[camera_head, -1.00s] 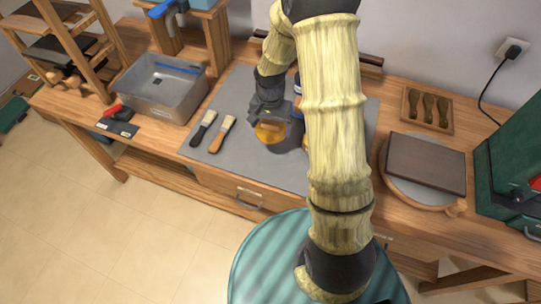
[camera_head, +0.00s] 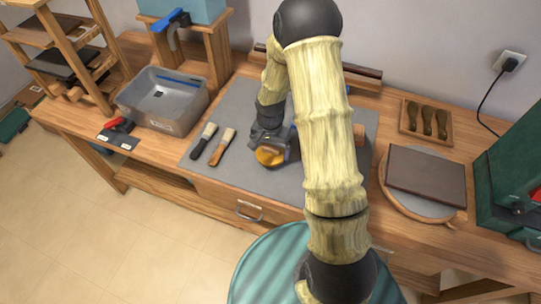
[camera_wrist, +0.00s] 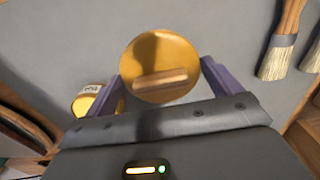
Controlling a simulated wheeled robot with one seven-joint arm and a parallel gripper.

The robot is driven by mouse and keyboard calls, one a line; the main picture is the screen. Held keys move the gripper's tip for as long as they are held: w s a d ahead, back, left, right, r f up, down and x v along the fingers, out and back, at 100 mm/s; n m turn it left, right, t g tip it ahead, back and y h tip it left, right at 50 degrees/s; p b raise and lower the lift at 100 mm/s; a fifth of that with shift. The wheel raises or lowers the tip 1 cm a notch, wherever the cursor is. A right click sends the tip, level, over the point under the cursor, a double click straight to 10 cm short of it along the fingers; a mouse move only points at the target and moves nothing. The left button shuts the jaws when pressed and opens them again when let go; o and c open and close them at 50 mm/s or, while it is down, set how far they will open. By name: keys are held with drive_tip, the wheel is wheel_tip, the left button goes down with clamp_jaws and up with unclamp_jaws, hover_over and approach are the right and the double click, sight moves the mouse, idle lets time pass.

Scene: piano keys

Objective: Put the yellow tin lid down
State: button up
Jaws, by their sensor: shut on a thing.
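The yellow tin lid (camera_head: 270,156) is a round, shiny golden disc at the lower end of my gripper (camera_head: 268,146), over the grey mat (camera_head: 240,98). In the wrist view the lid (camera_wrist: 160,50) sits between the two purple-grey fingers of my gripper (camera_wrist: 160,78), which is shut on it. A wooden-looking bar shows across the lid's face. The lid looks just above the mat or on it; I cannot tell which. A yellow tin with a label (camera_wrist: 92,100) stands left of the lid in the wrist view.
Two brushes (camera_head: 222,147) lie on the mat left of my gripper. A grey bin (camera_head: 165,100) stands further left. A board with a dark slab (camera_head: 425,175) and a tray of dark-handled tools (camera_head: 427,120) lie to the right. My arm hides the mat's middle.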

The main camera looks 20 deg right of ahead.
sight(271, 156)
drive_tip(key=shift+f, duration=0.1)
drive_tip(key=shift+f+p, duration=0.3)
drive_tip(key=shift+f, duration=1.7)
drive_tip(key=shift+f, duration=0.1)
drive_tip(key=o, duration=0.7)
wheel_tip(271, 156, up, 11)
drive_tip(key=shift+b, duration=0.7)
drive_tip(key=shift+r, duration=0.65)
